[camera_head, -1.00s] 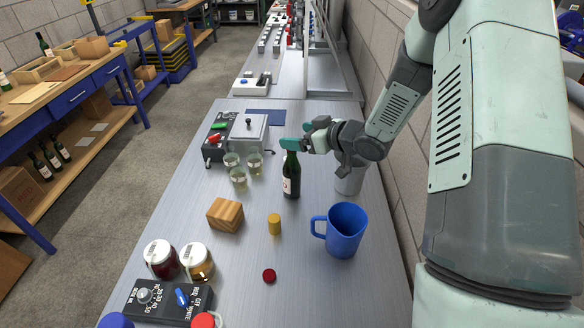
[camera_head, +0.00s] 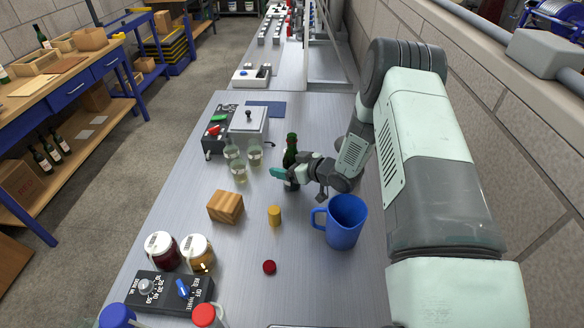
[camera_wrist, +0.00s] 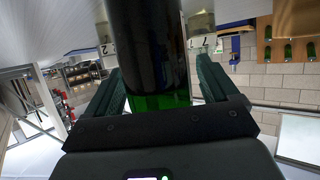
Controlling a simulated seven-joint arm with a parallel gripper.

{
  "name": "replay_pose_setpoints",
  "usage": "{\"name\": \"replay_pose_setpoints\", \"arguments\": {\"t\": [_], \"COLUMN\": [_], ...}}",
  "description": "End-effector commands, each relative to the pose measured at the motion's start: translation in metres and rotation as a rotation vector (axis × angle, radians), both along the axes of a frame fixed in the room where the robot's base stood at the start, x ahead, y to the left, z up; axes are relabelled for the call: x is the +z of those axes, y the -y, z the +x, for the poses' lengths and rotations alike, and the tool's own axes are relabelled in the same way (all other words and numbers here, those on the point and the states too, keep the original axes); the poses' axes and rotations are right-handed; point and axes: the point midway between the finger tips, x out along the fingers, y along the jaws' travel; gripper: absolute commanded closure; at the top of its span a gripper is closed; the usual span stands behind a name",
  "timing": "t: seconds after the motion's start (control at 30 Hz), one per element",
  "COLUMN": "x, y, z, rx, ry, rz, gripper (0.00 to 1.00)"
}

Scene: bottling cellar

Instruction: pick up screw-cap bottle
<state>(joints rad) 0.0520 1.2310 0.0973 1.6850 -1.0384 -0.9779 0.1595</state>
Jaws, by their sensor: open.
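The dark green bottle (camera_head: 290,158) stands upright on the metal bench, just behind my gripper in the head view. My gripper (camera_head: 283,174) is low at the bottle's body, reaching in from the right. In the wrist view the dark bottle (camera_wrist: 150,45) fills the space between the two open green fingers (camera_wrist: 160,85). I cannot tell whether either finger touches the glass. The lower part of the bottle is partly hidden by my gripper in the head view.
A blue mug (camera_head: 346,222) stands close in front of my gripper. Several glasses (camera_head: 238,172) stand left of the bottle. A wooden block (camera_head: 226,207), a yellow cylinder (camera_head: 274,215) and a red cap (camera_head: 269,267) lie nearer. A wall (camera_head: 480,110) runs along the right.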

Motion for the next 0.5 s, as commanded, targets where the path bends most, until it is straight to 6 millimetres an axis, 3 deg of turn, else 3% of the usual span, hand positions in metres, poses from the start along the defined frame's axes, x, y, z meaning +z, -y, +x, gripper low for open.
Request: {"name": "replay_pose_setpoints", "arguments": {"t": [0.2,0.5], "x": [0.0,0.0001], "y": [-0.0002,0.0001], "z": [0.0005,0.0004], "rx": [-0.001,-0.001], "ry": [0.0,0.0], "rz": [0.0,0.0], "gripper": [0.13,0.59]}}
